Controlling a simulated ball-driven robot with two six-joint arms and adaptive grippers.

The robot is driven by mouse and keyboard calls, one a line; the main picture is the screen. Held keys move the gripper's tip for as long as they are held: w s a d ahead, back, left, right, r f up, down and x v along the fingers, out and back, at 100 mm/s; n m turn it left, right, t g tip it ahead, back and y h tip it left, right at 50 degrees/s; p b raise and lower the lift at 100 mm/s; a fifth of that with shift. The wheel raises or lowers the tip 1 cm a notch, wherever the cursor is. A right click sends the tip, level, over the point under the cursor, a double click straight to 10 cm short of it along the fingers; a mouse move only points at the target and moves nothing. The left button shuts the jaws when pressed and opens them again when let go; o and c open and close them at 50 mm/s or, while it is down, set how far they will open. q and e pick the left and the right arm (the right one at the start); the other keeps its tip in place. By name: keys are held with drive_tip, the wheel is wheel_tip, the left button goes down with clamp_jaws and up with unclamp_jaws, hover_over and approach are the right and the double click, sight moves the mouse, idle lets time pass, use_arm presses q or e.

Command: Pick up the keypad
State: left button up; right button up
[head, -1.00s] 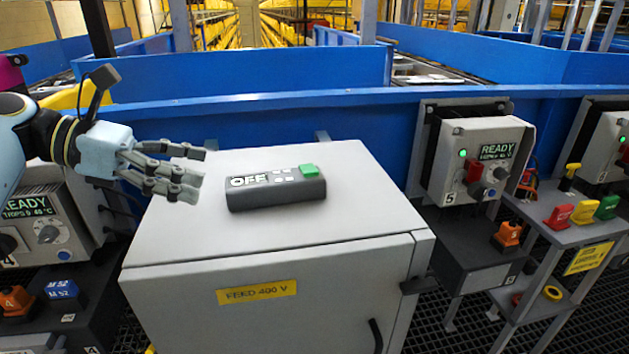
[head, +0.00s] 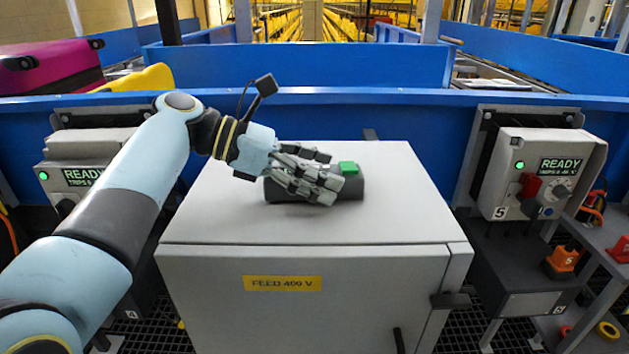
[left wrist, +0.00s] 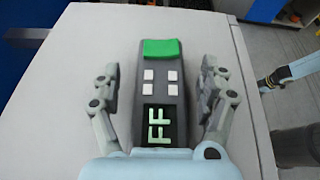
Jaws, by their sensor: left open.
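The keypad (head: 352,187) is a dark grey block with a green button, lying on top of the light grey cabinet (head: 400,215). In the head view my left gripper (head: 328,182) covers most of its near face. In the left wrist view the keypad (left wrist: 160,95) lies lengthwise between the open fingers of my left gripper (left wrist: 158,85), with a finger group along each long side and a visible gap on the left. The green button, several white keys and a display showing "FF" are visible; the rest of the display is hidden by the palm. My right gripper is not in view.
A blue conveyor wall (head: 330,110) runs behind the cabinet. A control box marked READY (head: 540,170) stands to the right, another (head: 85,170) to the left. Magenta and yellow luggage lies behind the wall at left. The cabinet top around the keypad is clear.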

use_arm(q)
drive_tip(key=shift+d+f, duration=0.15)
drive_tip(key=shift+d, duration=0.1)
drive_tip(key=c, duration=1.3)
drive_tip(key=shift+c, duration=0.7)
wheel_tip(320, 180, up, 9)
drive_tip(key=shift+r+p, duration=0.2)
drive_tip(key=shift+p, duration=0.25)
drive_tip(key=shift+r, duration=0.35)
